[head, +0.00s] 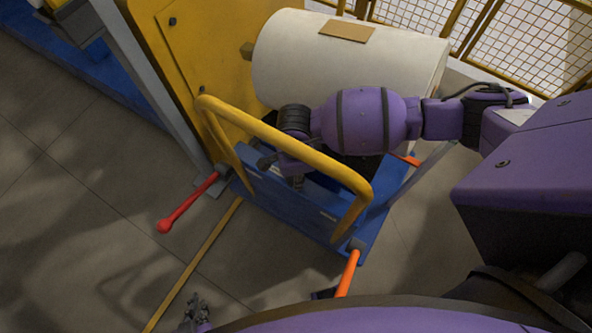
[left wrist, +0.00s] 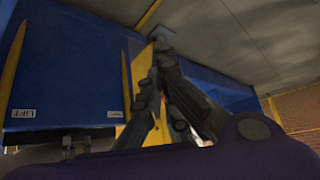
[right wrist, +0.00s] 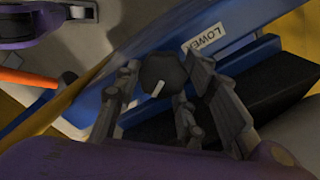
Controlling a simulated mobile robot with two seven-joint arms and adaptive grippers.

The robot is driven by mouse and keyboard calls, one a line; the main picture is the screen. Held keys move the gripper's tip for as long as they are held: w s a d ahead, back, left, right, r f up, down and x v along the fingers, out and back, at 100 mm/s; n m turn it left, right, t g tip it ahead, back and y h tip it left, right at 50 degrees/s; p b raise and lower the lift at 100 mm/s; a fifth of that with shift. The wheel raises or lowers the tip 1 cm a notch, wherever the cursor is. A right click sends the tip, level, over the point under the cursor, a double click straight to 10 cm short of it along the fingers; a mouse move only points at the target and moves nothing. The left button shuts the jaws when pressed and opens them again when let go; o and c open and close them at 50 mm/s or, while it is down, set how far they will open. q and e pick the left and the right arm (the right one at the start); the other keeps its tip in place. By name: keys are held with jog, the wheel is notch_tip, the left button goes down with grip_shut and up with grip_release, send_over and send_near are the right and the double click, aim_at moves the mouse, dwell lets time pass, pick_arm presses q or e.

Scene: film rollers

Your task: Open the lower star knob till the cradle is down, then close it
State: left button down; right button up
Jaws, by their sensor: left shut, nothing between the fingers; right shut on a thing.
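The lower star knob (right wrist: 163,72) is dark, with a white mark on its face, beside a label (right wrist: 203,38) reading LOWER in the right wrist view. The fingers of my right gripper (right wrist: 165,100) are around it, shut on it. In the head view my right gripper (head: 275,160) reaches down behind the yellow handle bar (head: 285,143); the knob cannot be made out there. My left gripper (head: 195,312) is low at the bottom edge, shut and empty, and its closed fingers (left wrist: 160,58) show in the left wrist view. I cannot clearly tell the cradle's height.
A large white roll (head: 350,60) lies beside a yellow plate (head: 185,60) above the blue trolley (head: 300,215). A red lever (head: 190,202) sticks out left and an orange bar (head: 348,275) toward me. A mesh fence (head: 530,45) stands behind. The floor at left is largely clear.

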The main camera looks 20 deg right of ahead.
jog(key=m+p, duration=0.1)
jog(key=m, duration=0.3)
jog(key=shift+s+r+p, duration=0.1)
jog(key=shift+p, duration=0.3)
jog(key=shift+m, duration=0.5)
pick_arm(q)
jog(key=r, duration=0.3)
jog(key=shift+w+p, duration=0.35)
jog(key=shift+w, duration=0.05)
pick_arm(e)
jog(key=shift+m, duration=0.3)
pick_arm(q)
jog(key=shift+s, duration=0.1)
pick_arm(e)
jog(key=shift+a, duration=0.1)
pick_arm(q)
jog(key=shift+w+r, duration=0.1)
jog(key=shift+w, duration=0.15)
pick_arm(e)
jog(key=shift+s, duration=0.1)
jog(key=o, duration=1.1)
jog(key=shift+r, duration=3.65)
